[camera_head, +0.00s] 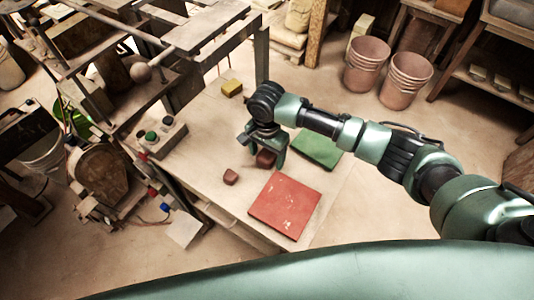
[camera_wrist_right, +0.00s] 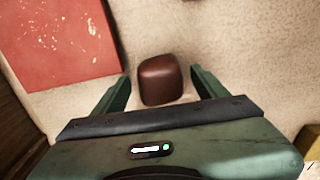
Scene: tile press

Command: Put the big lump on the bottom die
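The big lump (camera_head: 265,159) is a dark reddish-brown rounded block on the pale table. In the right wrist view the lump (camera_wrist_right: 160,78) lies between the two spread fingers, with clear gaps at both sides. My right gripper (camera_head: 265,152) is open above and around it, and partly hides it in the head view. A smaller reddish lump (camera_head: 231,176) lies on the table to the left. The press (camera_head: 150,90) stands at the upper left, a dark metal frame with a ball-ended handle. I cannot pick out the bottom die. My left gripper is not in view.
A red mat (camera_head: 285,206) lies at the near side of the table, and a green mat (camera_head: 318,148) to the right. A button box (camera_head: 162,137) sits at the left edge. Pink buckets (camera_head: 405,80) stand on the floor.

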